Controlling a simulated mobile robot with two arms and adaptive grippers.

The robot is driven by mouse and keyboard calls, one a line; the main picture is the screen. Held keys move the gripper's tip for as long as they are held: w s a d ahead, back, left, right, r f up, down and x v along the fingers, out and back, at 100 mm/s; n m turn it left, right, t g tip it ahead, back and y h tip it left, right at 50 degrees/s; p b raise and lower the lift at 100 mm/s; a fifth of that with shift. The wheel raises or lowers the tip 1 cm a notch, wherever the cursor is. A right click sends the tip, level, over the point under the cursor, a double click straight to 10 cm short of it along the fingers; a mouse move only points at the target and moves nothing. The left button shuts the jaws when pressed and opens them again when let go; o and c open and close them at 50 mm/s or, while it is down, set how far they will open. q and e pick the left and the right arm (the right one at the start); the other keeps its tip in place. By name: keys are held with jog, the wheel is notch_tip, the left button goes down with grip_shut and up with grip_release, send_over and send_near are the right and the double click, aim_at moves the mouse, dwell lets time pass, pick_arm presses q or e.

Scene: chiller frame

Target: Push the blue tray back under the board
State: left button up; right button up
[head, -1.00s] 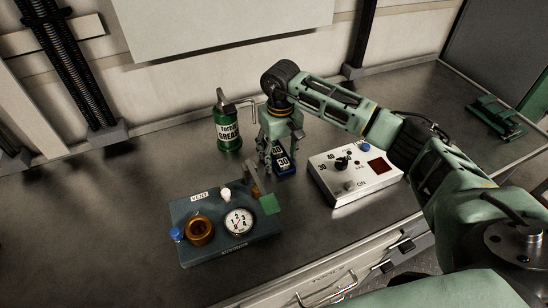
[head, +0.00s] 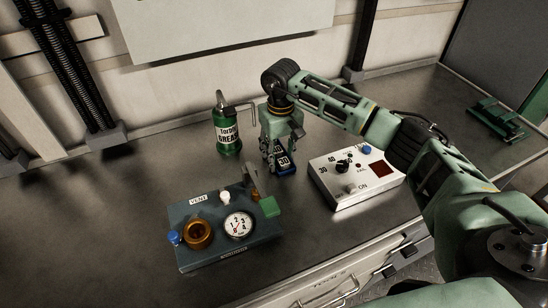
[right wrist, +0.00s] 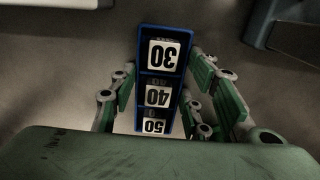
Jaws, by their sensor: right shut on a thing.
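The blue tray (head: 287,171) stands on the bench under my right gripper (head: 281,152). In the right wrist view the tray (right wrist: 141,70) is a narrow blue frame with white tiles marked 30, 40 and 50 in a row. The fingers of my right gripper (right wrist: 163,108) lie along both its long sides, shut on it. Its near end is hidden by my gripper body. A white board (head: 220,25) hangs on the wall at the top, behind and above the tray. My left gripper is not in view.
A green grease can (head: 227,128) stands left of the tray. A white control box (head: 352,195) stands close on its right. A dark vent panel (head: 215,255) with a gauge is at the front left. The bench between tray and wall looks clear.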

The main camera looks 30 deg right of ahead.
aim_at(281, 144)
jog(key=shift+w+d+f+b, duration=0.1)
jog(key=shift+w+d+b, duration=0.55)
jog(key=shift+w+b, duration=0.3)
jog(key=shift+w+d+b, duration=0.6)
jog(key=shift+w+b, duration=0.2)
jog(key=shift+w, duration=0.25)
jog(key=shift+w+d, duration=0.2)
jog(key=shift+w, duration=0.1)
jog(key=shift+w+d+b, duration=0.6)
jog(key=shift+w+b, duration=0.15)
jog(key=shift+w, duration=0.2)
jog(key=shift+w+d+b, duration=0.55)
jog(key=shift+w+b, duration=0.25)
jog(key=shift+w, duration=0.15)
jog(key=shift+w+d+b, duration=0.6)
jog(key=shift+w+b, duration=0.15)
jog(key=shift+w, duration=0.2)
jog(key=o, duration=0.6)
